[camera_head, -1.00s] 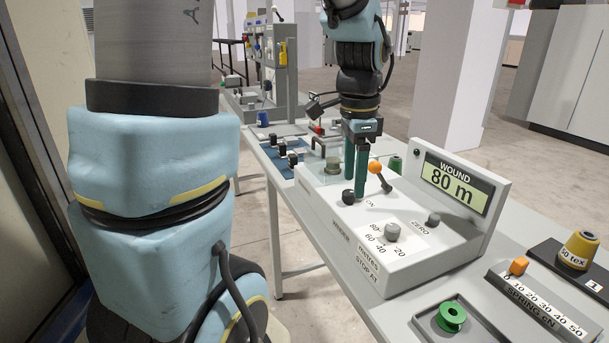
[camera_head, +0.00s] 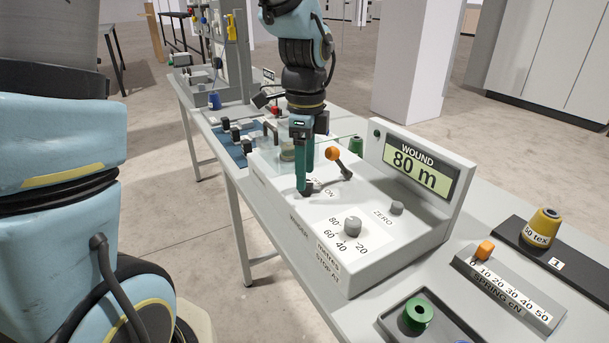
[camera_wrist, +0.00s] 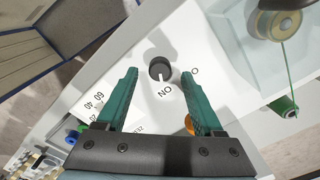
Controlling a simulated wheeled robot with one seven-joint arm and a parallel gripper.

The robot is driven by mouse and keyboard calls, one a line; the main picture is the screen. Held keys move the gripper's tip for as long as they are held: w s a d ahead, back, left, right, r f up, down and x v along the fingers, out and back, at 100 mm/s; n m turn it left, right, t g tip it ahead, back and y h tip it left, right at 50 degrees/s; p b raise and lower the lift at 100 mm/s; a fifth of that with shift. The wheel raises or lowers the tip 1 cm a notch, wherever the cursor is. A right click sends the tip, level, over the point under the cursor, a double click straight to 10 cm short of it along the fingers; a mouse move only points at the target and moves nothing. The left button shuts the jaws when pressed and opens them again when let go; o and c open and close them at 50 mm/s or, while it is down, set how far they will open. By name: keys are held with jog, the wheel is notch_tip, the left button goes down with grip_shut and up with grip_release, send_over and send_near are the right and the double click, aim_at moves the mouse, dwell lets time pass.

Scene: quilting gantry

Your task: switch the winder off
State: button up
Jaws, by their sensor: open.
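The winder (camera_head: 335,270) is a pale box with a raised panel whose display (camera_head: 417,172) reads "WOUND 80 m". Its black switch knob (camera_wrist: 160,68) shows in the wrist view, with a white mark pointing to the ON label and an O label to the right. My gripper (camera_wrist: 160,74) is open, its green fingertips on either side of the knob in that view; I cannot tell whether they touch it. In the head view my gripper (camera_head: 304,188) points down at the knob and hides much of it.
An orange-ball lever (camera_head: 333,154) stands close to the right of my fingers. A grey stop dial (camera_head: 352,226) and a grey ZERO button (camera_head: 397,207) are on the winder top. A green spool (camera_head: 418,314), a spring gauge (camera_head: 510,290) and a yellow cone (camera_head: 543,228) lie to the right.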

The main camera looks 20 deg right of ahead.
jog(key=shift+f, duration=1.25)
jog(key=shift+c, duration=0.4)
grip_shut()
